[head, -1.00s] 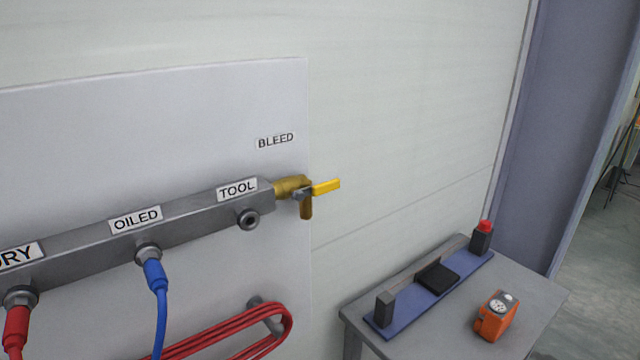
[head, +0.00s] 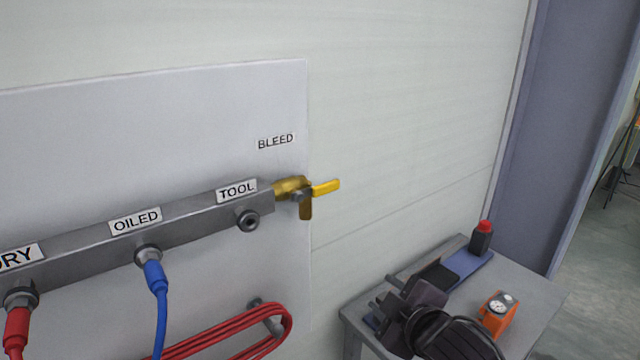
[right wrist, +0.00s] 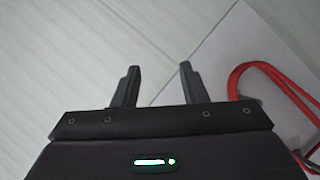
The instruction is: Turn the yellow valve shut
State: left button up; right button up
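The yellow valve handle (head: 326,187) sits on a brass bleed valve (head: 292,187) at the right end of the grey manifold bar, under the BLEED label. The handle points right, roughly in line with the bar. My right gripper (head: 385,305) is at the lower right of the head view, below and to the right of the valve, in front of the small table. In the right wrist view its two fingers (right wrist: 157,85) are apart with nothing between them. The valve does not show in that view. My left gripper is not in view.
The manifold (head: 190,217) carries a blue hose (head: 157,285) and a red hose (head: 15,330). A red hose coil (head: 240,328) hangs below. The small grey table (head: 545,288) holds a blue fixture (head: 470,264) and an orange gauge device (head: 497,312). The wall right of the valve is clear.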

aim_at(328, 190)
jog(key=w+a+r+n+y, duration=0.1)
jog(key=a+r+n+y, duration=0.1)
jog(key=r+n, duration=0.2)
jog(key=w+a+r+n+t+y, duration=0.1)
jog(key=a+r+n+y, duration=0.1)
jog(key=r+n, duration=0.2)
jog(key=w+a+r+n+t+y, duration=0.1)
jog(key=a+r+n+y, duration=0.1)
jog(key=r, duration=0.6)
jog(key=shift+w+a+n+y, duration=0.3)
jog(key=shift+a+n+y, duration=0.1)
jog(key=shift+n, duration=0.5)
jog(key=shift+a+r+n, duration=0.1)
jog(key=shift+r+n, duration=0.2)
jog(key=shift+r, duration=0.05)
jog(key=shift+w+a, duration=0.25)
jog(key=shift+w, duration=0.05)
jog(key=p+x, duration=0.2)
jog(key=x, duration=0.5)
jog(key=shift+s+f, duration=0.1)
jog(key=shift+c, duration=0.5)
grip_shut()
